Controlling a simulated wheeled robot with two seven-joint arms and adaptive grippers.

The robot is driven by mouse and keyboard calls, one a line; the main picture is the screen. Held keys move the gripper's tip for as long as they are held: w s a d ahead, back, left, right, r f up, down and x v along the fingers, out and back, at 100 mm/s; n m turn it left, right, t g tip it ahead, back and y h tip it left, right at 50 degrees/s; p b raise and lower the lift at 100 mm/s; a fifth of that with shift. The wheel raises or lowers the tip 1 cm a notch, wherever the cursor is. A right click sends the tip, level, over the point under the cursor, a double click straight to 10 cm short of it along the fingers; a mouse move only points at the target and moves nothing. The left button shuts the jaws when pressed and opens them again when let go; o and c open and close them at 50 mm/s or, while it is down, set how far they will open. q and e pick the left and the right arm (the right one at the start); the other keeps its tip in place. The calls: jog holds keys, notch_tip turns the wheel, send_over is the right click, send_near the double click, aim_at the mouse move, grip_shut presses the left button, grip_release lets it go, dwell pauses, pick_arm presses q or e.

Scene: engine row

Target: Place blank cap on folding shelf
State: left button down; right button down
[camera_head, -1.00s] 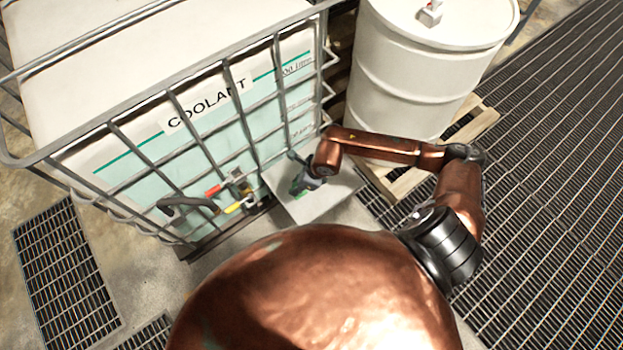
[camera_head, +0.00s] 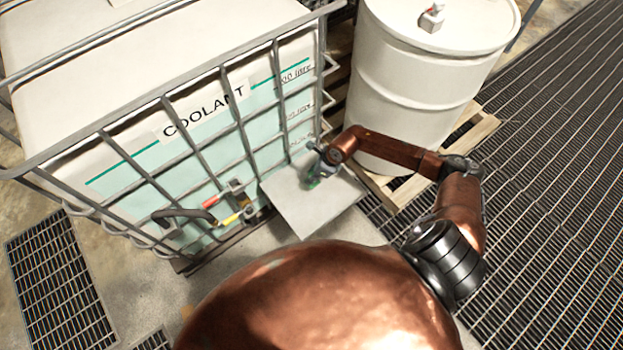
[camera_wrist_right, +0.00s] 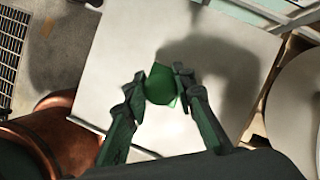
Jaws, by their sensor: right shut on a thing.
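The blank cap (camera_wrist_right: 160,84) is green and sits between the fingers of my right gripper (camera_wrist_right: 157,88), which is shut on it in the right wrist view. In the head view my right gripper (camera_head: 316,172) is over the back part of the folding shelf (camera_head: 318,205), with a bit of green at its tip. The folding shelf is a flat grey plate in front of the coolant tank; it also fills much of the right wrist view (camera_wrist_right: 115,60). I cannot tell whether the cap touches the shelf. My left gripper is not in view.
The caged coolant tank (camera_head: 205,118) stands behind and left of the shelf, with a valve and hose (camera_head: 185,214) low on its front. A white drum (camera_head: 425,85) on a wooden pallet (camera_head: 470,135) stands to the right. Most of the shelf's front is bare.

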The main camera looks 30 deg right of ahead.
jog(key=shift+w+d+f+b, duration=0.15)
jog(key=shift+f+b, duration=0.2)
jog(key=shift+f, duration=1.35)
jog(key=shift+f, duration=0.1)
jog(key=c, duration=1.6)
grip_release()
jog(key=shift+d+r, duration=0.1)
jog(key=shift+r, duration=0.35)
jog(key=p+v, duration=0.2)
jog(key=v, duration=0.9)
jog(key=shift+s, duration=0.25)
jog(key=shift+d+r, duration=0.1)
